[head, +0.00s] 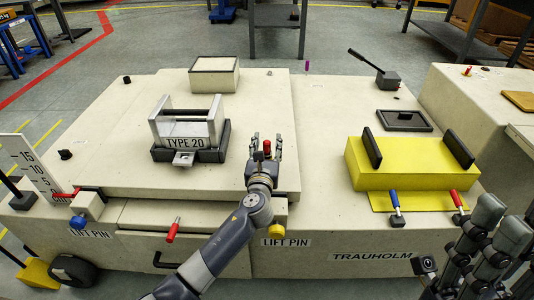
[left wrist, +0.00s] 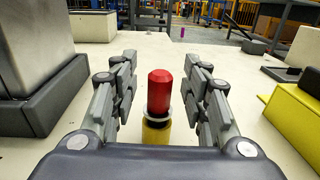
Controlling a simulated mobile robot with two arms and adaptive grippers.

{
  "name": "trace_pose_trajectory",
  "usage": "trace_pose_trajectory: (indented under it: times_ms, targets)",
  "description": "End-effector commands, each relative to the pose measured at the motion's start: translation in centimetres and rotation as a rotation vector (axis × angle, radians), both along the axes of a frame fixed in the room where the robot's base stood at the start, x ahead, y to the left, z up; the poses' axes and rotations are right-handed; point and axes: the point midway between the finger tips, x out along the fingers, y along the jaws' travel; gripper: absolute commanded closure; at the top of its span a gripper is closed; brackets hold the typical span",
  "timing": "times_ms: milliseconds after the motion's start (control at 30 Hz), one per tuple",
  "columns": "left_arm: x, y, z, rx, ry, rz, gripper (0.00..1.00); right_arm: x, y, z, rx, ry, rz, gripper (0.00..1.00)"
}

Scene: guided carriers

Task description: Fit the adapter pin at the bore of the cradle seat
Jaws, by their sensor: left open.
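A red-capped pin (head: 267,147) with a pale ring and a yellow lower part stands upright on the pale deck. In the left wrist view the pin (left wrist: 159,95) is between the fingers of my left gripper (left wrist: 160,90), with a gap on both sides. My left gripper (head: 265,145) is open around it. The metal cradle marked TYPE 20 (head: 186,142) sits on a dark seat (head: 163,155) to the left. I cannot make out a bore there. My right gripper (head: 478,238) is at the lower right, empty as far as I see.
A yellow block (head: 400,178) with two dark uprights stands to the right. A pale box (head: 214,84) is behind the cradle. A black-handled lever (head: 386,78) and a dark tray (head: 405,121) are at the back right. The deck between pin and cradle is clear.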

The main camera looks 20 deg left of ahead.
Motion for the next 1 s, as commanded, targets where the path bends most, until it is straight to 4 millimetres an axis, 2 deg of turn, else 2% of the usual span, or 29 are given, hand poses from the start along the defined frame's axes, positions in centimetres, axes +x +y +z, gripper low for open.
trace_pose_trajectory:
  times_ms: [233, 400, 433, 867, 1000]
  targets:
    - [0.1, 0.01, 0.04, -0.001, 0.0, 0.0, 0.6, -0.08, -0.01, 0.03, 0.001, -0.004, 0.0, 0.6]
    - [0.08, 0.01, 0.03, -0.001, 0.0, 0.0, 0.98, -0.06, -0.01, 0.02, 0.001, -0.003, 0.0, 0.6]
    - [0.08, 0.01, 0.03, -0.001, 0.001, 0.0, 1.0, -0.06, 0.0, 0.02, 0.001, -0.003, 0.0, 0.6]
    - [0.08, 0.01, 0.23, -0.001, 0.0, 0.0, 1.0, 0.05, 0.04, 0.13, 0.0, 0.002, 0.001, 0.6]
    - [0.09, 0.01, 0.69, -0.001, -0.001, 0.0, 1.0, 0.83, 0.22, 0.29, -0.013, 0.038, -0.001, 0.6]
